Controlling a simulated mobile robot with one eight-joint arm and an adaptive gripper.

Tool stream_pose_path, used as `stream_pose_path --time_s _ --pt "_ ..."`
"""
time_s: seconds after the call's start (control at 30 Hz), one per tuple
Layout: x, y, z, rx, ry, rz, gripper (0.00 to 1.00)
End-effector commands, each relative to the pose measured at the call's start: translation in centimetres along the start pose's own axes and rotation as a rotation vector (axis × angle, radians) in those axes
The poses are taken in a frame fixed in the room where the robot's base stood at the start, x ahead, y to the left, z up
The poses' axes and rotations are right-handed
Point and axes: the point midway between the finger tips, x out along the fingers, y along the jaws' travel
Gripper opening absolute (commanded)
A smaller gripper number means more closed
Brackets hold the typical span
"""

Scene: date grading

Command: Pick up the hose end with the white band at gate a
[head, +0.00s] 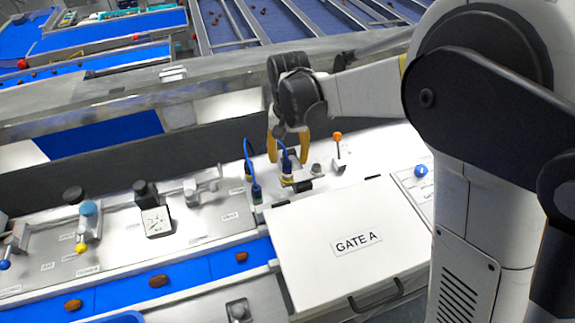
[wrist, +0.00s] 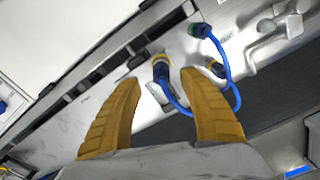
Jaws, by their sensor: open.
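My gripper (head: 289,152) is open, its two yellow fingers pointing down above the panel behind the GATE A box. In the wrist view, my gripper (wrist: 160,80) has a blue hose end (wrist: 161,71) between and beyond its fingertips. A second hose end (wrist: 199,30) with a green band stands farther off, up and right. In the head view, the pale-banded end (head: 287,181) is below the fingers and the green-banded end (head: 256,193) is left of it.
The white GATE A box (head: 320,220) stands close in front of the hose ends. An orange-tipped lever (head: 338,140) stands just right of my gripper.

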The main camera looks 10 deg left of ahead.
Motion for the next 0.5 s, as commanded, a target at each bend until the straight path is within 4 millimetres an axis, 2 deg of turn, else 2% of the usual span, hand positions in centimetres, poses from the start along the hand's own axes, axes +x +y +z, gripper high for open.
stream_pose_path --time_s 0.3,0.5 --pt "4.2 -0.3 0.0 0.000 0.000 0.000 0.50" --pt "5.2 -0.3 0.1 0.000 0.000 0.000 0.50"
